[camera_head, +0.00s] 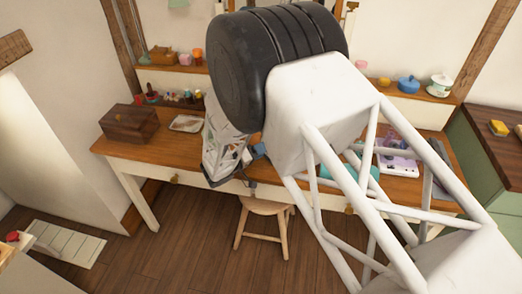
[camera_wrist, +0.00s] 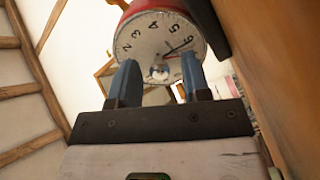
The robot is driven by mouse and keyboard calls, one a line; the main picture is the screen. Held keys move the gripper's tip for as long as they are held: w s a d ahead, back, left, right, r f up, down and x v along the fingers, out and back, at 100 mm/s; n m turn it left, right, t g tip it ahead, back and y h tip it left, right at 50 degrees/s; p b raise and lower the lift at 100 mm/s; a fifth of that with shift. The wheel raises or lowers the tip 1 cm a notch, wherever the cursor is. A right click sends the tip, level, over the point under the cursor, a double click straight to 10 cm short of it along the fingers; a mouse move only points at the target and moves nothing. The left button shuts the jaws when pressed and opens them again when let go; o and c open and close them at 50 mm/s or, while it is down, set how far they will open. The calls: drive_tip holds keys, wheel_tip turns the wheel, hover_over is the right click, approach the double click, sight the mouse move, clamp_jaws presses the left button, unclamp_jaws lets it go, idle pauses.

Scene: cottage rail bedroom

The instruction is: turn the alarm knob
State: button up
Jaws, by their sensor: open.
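A red-bodied clock (camera_wrist: 150,10) with a pale dial (camera_wrist: 150,35) fills the top middle of the wrist view. The dial is tilted, with black numerals and a thin dark hand pointing to the upper right. A small round detail (camera_wrist: 158,72) sits low on the dial; I cannot tell for sure whether it is the alarm knob. My gripper (camera_wrist: 158,65) is open, its two blue fingers on either side of this detail. I cannot tell whether either finger touches the clock. In the head view, my arm covers much of the desk and I cannot make out the clock.
A wooden desk (camera_head: 165,150) runs along the wall, with a wooden box (camera_head: 130,123) and a small tray (camera_head: 186,123) at its left. A stool (camera_head: 262,208) stands in front. A green cabinet (camera_head: 490,160) is at the right. A brown surface (camera_wrist: 270,60) rises close on the wrist view's right.

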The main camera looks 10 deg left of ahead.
drive_tip(key=shift+v, duration=3.7)
drive_tip(key=shift+o, duration=0.2)
drive_tip(key=shift+r, duration=0.1)
